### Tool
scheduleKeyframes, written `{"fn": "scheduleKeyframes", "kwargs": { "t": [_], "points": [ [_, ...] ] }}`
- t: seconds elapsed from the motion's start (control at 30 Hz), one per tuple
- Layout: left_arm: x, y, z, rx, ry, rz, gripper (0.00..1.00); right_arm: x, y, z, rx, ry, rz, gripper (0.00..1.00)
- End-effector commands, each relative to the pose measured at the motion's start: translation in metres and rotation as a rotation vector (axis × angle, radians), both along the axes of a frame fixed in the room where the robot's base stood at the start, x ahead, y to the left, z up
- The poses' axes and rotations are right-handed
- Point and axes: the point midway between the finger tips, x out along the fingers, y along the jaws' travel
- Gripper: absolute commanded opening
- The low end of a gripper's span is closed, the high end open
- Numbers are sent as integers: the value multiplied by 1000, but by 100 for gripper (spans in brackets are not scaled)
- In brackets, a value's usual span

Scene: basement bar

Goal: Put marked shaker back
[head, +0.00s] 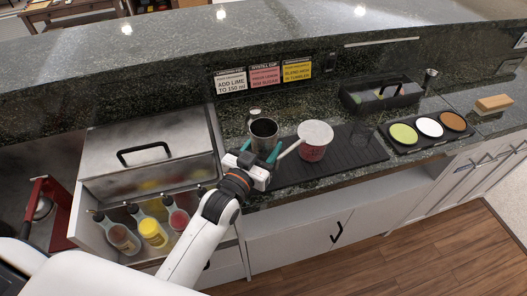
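A metal shaker tin (264,128) stands upright with its dark open mouth up, near the left end of the black bar mat (362,154). My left gripper (260,149) is at the near side of this tin, with one teal fingertip by each side of it. I cannot tell whether the fingers press on the tin. No mark is readable on the tin. Its lower part is hidden by the gripper. My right gripper is not in view.
Bottles (153,232) stand in the rack at left, before a steel lid (150,150).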

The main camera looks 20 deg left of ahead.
Motion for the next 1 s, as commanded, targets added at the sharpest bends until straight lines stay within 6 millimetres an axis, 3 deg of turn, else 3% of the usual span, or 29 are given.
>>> {"fn": "scheduleKeyframes", "kwargs": {
  "t": [0.13,0.53,0.57,0.67,1.0],
  "points": [
    [0,0,-18,0,0,0,20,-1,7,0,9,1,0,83],
    [0,0,-24,0,-2,0,20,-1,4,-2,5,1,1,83],
    [0,0,-24,0,0,0,56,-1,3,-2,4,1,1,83],
    [0,0,-24,0,0,0,72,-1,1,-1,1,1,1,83],
    [0,0,-20,0,-1,0,74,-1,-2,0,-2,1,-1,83]
  ]
}}
